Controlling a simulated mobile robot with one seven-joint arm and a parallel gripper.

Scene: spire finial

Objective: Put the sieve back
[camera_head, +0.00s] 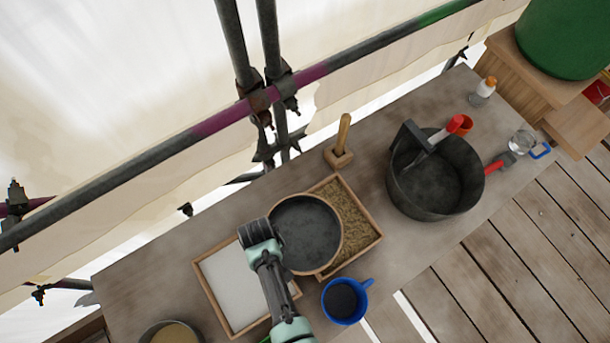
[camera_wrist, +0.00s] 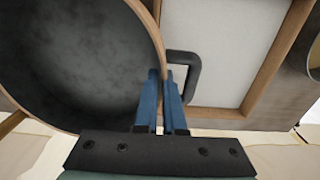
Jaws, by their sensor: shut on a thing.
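The sieve (camera_head: 305,232) is a round pan with a thin wooden rim and a dark grey bottom. It lies over the left part of a wooden tray of brown grainy material (camera_head: 352,222). My gripper (camera_head: 262,235) is at its left rim, seen from above. In the wrist view the blue fingers (camera_wrist: 164,100) are shut on the rim of the sieve (camera_wrist: 70,65), which fills the left side. A dark U-shaped handle (camera_wrist: 190,80) shows just right of the fingers. Whether the sieve touches the tray cannot be told.
A wooden-framed white tray (camera_head: 220,283) lies left, partly under my arm. A blue mug (camera_head: 345,301) stands near the front edge. A mallet-like wooden tool (camera_head: 340,150) stands behind. A large black bucket (camera_head: 430,185) stands right. Scaffold poles (camera_head: 190,135) cross behind the bench.

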